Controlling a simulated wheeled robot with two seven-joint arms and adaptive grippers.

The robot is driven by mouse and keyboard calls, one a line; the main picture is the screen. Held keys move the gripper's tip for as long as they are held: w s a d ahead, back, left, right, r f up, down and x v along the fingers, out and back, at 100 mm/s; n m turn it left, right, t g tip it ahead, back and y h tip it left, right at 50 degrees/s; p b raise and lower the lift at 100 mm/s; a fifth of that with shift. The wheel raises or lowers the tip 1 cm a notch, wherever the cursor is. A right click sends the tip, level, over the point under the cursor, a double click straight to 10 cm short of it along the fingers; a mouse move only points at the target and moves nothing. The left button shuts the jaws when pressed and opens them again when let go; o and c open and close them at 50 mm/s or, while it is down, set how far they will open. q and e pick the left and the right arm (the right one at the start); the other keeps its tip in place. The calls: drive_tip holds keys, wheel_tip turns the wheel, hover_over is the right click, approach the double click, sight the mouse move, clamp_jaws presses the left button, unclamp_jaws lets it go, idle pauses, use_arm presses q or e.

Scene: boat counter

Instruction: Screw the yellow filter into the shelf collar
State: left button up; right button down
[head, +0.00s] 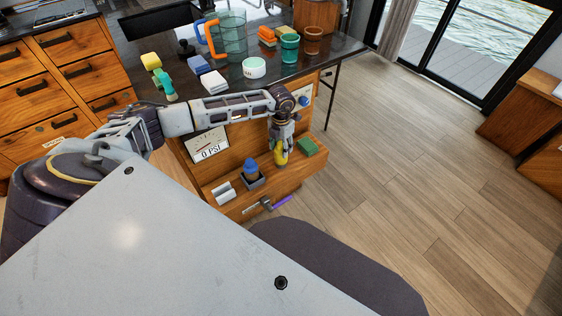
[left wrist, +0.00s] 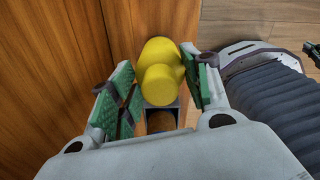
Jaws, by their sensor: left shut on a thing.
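The yellow filter (head: 281,156) hangs just above the low shelf on the counter's front in the head view. My left gripper (head: 281,142) is shut on it. In the left wrist view the yellow filter (left wrist: 160,70) sits between the green-padded fingers of my left gripper (left wrist: 160,88). A grey square-edged part (left wrist: 160,119) shows below the filter there; I cannot tell whether it is the collar. In the head view a dark square holder (head: 252,182) on the shelf has a blue piece (head: 251,169) in it, left of the filter.
A green block (head: 306,146) lies on the shelf right of the filter. A white cylinder (head: 223,192) stands at its left. A gauge panel (head: 207,146) reads 0 PSI. A purple-handled tool (head: 272,204) is at the front edge. Cups and sponges crowd the countertop.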

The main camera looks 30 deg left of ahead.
use_arm(q)
drive_tip(key=shift+m, duration=1.5)
use_arm(e)
drive_tip(key=shift+w+r, duration=0.15)
drive_tip(key=shift+w, duration=0.4)
drive_tip(key=shift+w+r, duration=0.15)
drive_tip(key=shift+w, duration=0.35)
drive_tip(key=shift+s, duration=0.1)
use_arm(q)
drive_tip(key=o, duration=0.6)
drive_tip(key=shift+o, duration=1.4)
use_arm(e)
drive_tip(key=shift+s+f, duration=0.15)
drive_tip(key=shift+s, duration=0.35)
drive_tip(key=shift+s+f, duration=0.15)
drive_tip(key=shift+s, duration=0.35)
drive_tip(key=shift+w, duration=0.1)
